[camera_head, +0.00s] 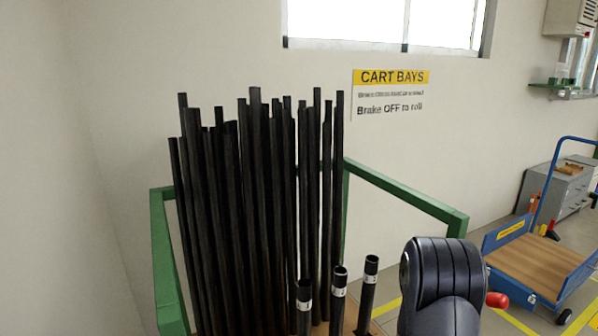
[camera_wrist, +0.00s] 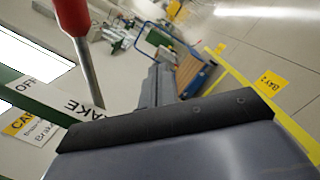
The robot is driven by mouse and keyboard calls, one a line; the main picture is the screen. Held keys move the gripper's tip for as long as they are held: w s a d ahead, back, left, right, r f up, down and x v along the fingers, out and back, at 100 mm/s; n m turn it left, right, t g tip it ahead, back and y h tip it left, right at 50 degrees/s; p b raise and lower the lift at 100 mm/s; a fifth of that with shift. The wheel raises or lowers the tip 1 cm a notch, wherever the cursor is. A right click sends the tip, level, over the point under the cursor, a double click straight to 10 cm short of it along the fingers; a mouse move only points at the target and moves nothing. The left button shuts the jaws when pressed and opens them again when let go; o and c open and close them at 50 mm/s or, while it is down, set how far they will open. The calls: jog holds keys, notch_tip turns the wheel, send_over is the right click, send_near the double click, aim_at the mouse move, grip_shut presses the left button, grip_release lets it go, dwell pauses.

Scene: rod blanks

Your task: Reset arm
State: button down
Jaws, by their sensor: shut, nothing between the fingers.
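My gripper (camera_wrist: 158,84) shows in the wrist view as narrow dark fingers beyond the dark edge of my wrist. They are shut with nothing between them. In the head view only a dark rounded part of my arm shows at the lower right, and the gripper is hidden there. A red-handled metal lever (camera_wrist: 82,50) stands close in front of the wrist camera, left of the fingers and apart from them. Its red end (camera_head: 497,299) also shows beside my arm in the head view.
A green-framed cart (camera_head: 405,188) holds many upright black rods (camera_head: 262,190); several shorter tubes (camera_head: 338,290) stand in front. A white brake label (camera_wrist: 60,100) lies beside the lever. A blue cart (camera_head: 545,255) stands at right. Yellow-lined floor (camera_wrist: 280,95) is open at right.

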jog(key=w+a+f+m, duration=0.4)
jog(key=w+f+m, duration=0.1)
jog(key=shift+a+f+b, duration=0.15)
jog(key=shift+b, duration=0.3)
jog(key=shift+w, duration=0.1)
